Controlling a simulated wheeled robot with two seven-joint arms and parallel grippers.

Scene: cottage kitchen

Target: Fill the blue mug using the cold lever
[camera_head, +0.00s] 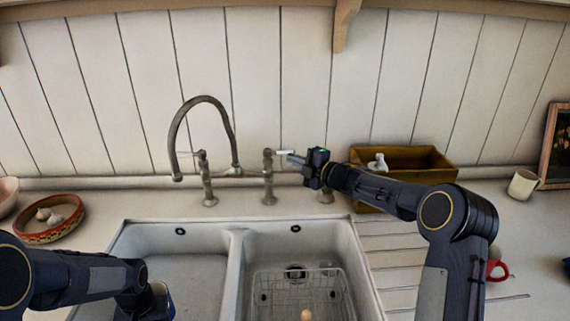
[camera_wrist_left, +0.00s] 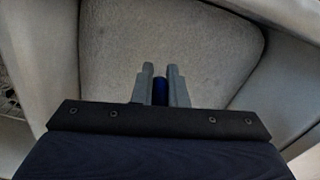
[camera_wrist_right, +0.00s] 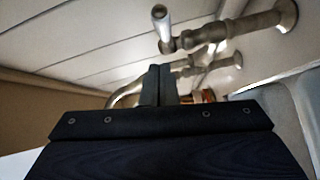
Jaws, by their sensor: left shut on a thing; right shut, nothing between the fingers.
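The blue mug (camera_head: 163,303) is at the left sink basin, low in the head view and mostly hidden by my left arm. My left gripper (camera_wrist_left: 160,70) is shut on it; only a blue strip shows between the fingers in the left wrist view. The bridge tap (camera_head: 234,130) has its spout end over the back of the left basin. One lever (camera_head: 188,154) is on its left post, another (camera_head: 283,152) on its right post. My right gripper (camera_head: 292,160) is shut and empty, close beside the right lever. That lever (camera_wrist_right: 162,25) stands ahead of the fingertips in the right wrist view. I cannot tell which is cold, nor see water.
A wire basket (camera_head: 300,290) sits in the right basin. A wooden box (camera_head: 425,172) stands behind my right arm. A white mug (camera_head: 522,184) and a red mug (camera_head: 497,268) are on the right. A patterned bowl (camera_head: 50,236) is on the left counter.

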